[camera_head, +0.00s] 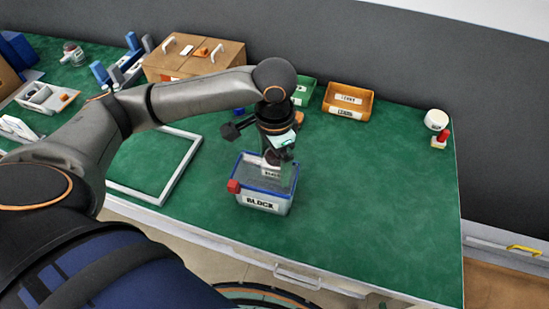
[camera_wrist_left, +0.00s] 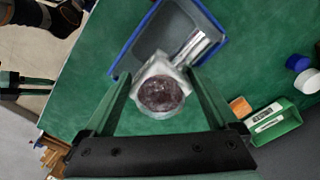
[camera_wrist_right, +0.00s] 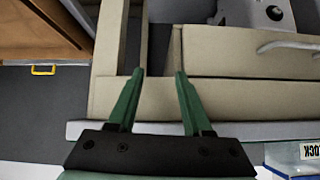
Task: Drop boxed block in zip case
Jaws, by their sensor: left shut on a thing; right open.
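A bin labelled BLOCK (camera_head: 262,206), a grey box with a blue rim and a red piece at its left corner, stands near the table's front edge. My left gripper (camera_head: 281,158) is over it, pointing down. In the left wrist view the left gripper (camera_wrist_left: 158,92) is shut on a pale, wrapped item with a dark round top (camera_wrist_left: 161,94). The item overlaps the bin's edge in that view; its height above the bin is unclear. A silvery item (camera_wrist_left: 192,46) shows inside the bin. My right gripper (camera_wrist_right: 158,100) is open and empty before a beige drawer unit (camera_wrist_right: 250,50). I cannot single out a zip case.
An orange bin (camera_head: 348,101) and a green bin (camera_head: 303,92) stand at the back. A wooden cabinet (camera_head: 194,58) is at back left. A white frame (camera_head: 178,172) lies left of the BLOCK bin. A white round item (camera_head: 436,119) stands far right.

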